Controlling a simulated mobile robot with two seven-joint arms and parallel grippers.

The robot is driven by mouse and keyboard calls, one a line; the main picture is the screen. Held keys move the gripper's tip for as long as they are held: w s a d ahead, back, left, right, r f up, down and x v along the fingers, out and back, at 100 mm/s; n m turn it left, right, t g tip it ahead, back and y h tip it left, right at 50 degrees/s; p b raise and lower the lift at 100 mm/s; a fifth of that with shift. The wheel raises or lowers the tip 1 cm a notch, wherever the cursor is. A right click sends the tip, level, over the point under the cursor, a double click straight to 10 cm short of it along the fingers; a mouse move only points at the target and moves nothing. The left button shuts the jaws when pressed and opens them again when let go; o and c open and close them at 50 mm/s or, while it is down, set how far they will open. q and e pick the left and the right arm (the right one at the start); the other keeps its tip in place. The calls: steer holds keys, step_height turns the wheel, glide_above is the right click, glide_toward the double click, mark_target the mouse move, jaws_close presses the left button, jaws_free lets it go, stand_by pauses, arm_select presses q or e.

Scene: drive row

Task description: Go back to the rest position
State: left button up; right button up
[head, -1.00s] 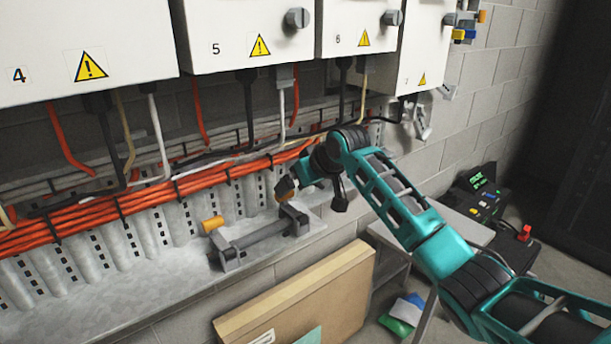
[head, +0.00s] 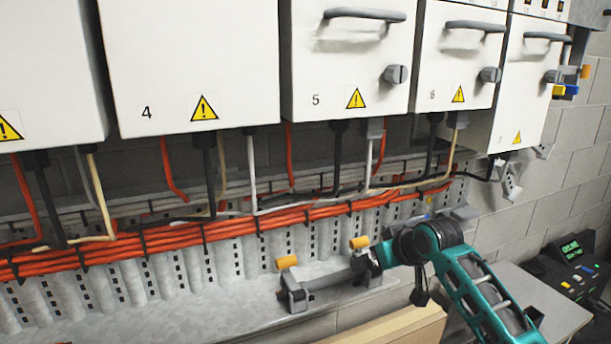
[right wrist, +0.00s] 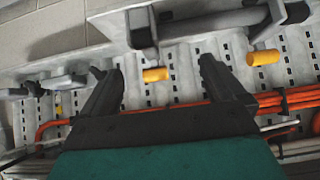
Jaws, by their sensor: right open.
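My right arm enters the head view from the lower right. Its gripper (head: 372,261) is by the right end of a grey bar with brackets (head: 330,282) on the ledge under the cabinets. In the right wrist view the two dark fingers of this gripper (right wrist: 162,62) are wide apart, with nothing held between them. An orange cylinder (right wrist: 157,74) shows in the gap beyond the fingers; I cannot tell its distance. A second orange cylinder (right wrist: 263,57) is to its right, and the grey bar (right wrist: 215,18) is above. My left gripper is not in view.
White cabinets (head: 345,60) with handles and knobs hang above. Orange cables (head: 200,230) run along the wall. A cardboard box (head: 390,325) stands below the ledge. A grey table (head: 545,300) and a dark control box (head: 575,265) are at the right.

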steer(key=s+a+f, duration=0.2)
steer(key=s+f, duration=0.6)
steer(key=f, duration=0.3)
steer(key=s+f+t, duration=0.1)
steer(key=s+f, duration=0.3)
steer(key=s, duration=0.8)
steer(key=s+d+f+m+t+h, duration=0.1)
steer(key=s+f, duration=0.4)
steer(key=s, duration=0.7)
steer(key=shift+s+f, duration=0.25)
steer(key=shift+s, duration=0.1)
steer(key=shift+d, duration=0.1)
